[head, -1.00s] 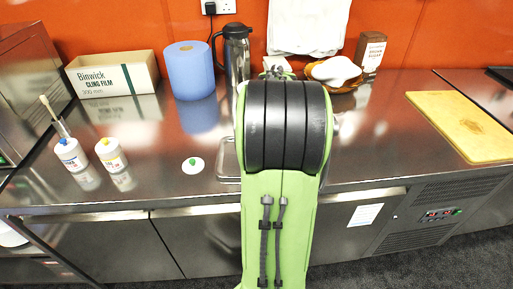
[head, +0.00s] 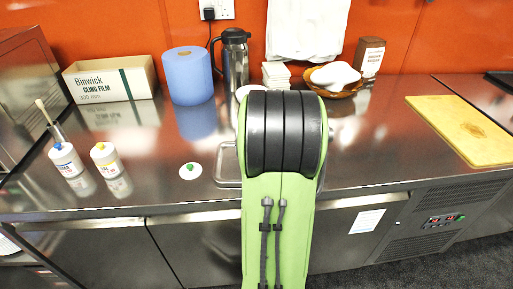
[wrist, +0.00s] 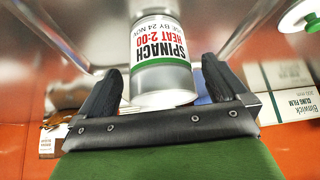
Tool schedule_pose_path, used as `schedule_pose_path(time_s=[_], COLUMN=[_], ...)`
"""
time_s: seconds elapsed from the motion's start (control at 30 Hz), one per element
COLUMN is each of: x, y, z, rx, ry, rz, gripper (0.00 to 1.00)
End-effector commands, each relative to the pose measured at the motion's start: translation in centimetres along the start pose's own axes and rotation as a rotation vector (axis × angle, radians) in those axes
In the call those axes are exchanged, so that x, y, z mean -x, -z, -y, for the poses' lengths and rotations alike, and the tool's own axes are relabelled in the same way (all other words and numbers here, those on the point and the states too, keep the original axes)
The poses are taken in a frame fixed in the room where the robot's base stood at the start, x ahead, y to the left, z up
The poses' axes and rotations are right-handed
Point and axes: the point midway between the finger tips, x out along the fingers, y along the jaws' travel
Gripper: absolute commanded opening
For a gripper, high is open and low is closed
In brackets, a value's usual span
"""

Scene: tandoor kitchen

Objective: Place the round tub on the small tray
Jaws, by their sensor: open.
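The round tub (wrist: 163,60) is a white cylinder with a green band and a label reading "SPINACH HEAT 2:00". In the wrist view it lies between the fingers of my gripper (wrist: 160,88), which are open with a gap on each side.
A white lid (head: 190,171) with a green knob lies left of the tray. Two squeeze bottles (head: 66,160), a cling film box (head: 112,80), a blue roll (head: 188,73) and a jug (head: 235,58) stand farther left and back. A yellow board (head: 465,128) lies right.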

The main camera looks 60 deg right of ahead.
Motion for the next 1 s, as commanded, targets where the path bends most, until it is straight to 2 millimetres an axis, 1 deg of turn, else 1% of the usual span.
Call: schedule_pose_path(time_s=[0.07,0.17,0.4,0.5,0.63,0.83,0.87,0.93,0.97,1.0], x=[0.4,2.1,8.8,10.8,12.1,12.4,12.6,13.6,14.3,15.5], y=[0.2,0.4,0.5,0.4,0.3,0.1,0.1,-0.4,-1.0,-2.0], z=[0.0,0.0,0.0,0.0,0.0,0.3,0.8,3.2,4.9,7.4], rx=[0.000,0.000,0.001,0.000,0.001,0.004,0.013,0.055,0.084,0.131], ry=[0.000,-0.001,-0.001,-0.001,0.000,0.003,0.009,0.038,0.057,0.088], rz=[0.000,-0.005,-0.006,-0.004,-0.001,0.001,0.001,0.001,0.004,0.008], gripper=[1.00,1.00,1.00,1.00,1.00,1.00,1.00,1.00,1.00,1.00])
